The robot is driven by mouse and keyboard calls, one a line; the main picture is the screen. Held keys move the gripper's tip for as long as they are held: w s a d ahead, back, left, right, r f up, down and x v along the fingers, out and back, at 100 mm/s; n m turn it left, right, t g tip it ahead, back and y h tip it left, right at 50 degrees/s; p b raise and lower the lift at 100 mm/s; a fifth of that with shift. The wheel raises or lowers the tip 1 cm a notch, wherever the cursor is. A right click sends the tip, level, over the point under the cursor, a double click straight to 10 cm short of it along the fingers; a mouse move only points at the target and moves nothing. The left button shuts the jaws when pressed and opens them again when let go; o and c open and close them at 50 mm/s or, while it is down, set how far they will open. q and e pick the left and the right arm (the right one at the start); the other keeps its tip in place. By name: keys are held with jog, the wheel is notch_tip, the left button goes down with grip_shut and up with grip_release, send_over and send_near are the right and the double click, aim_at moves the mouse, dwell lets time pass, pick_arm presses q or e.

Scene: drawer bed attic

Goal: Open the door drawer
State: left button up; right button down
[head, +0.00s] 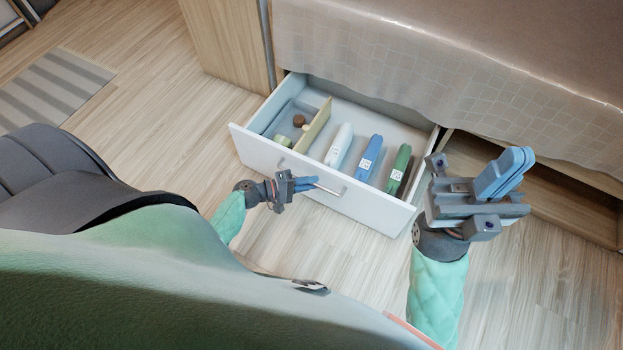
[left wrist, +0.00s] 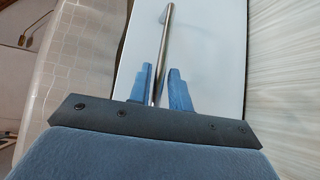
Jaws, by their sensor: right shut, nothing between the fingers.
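The white drawer (head: 310,179) under the bed stands pulled out, its inside visible from above. A thin metal handle bar (head: 327,189) is on its front; the bar also shows in the left wrist view (left wrist: 165,40). My left gripper (head: 305,183) is at the handle, with its blue fingers (left wrist: 161,88) close together on either side of the bar. It looks shut on the bar. My right gripper (head: 505,172) is shut and empty, raised at the right of the drawer, and hides part of what is behind it.
The drawer holds white (head: 339,145), blue (head: 369,157) and green (head: 398,169) items, a divider (head: 305,130) and small round things. The bed (head: 450,60) is above. An open wooden compartment (head: 570,190) is at right. Wood floor (head: 140,110) is clear at left.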

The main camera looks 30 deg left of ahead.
pick_arm(q)
jog(key=f+p+v, duration=0.1)
jog(key=v, duration=0.5)
jog(key=shift+s+a+r, duration=0.3)
jog(key=shift+r, duration=0.25)
jog(key=shift+d, duration=0.1)
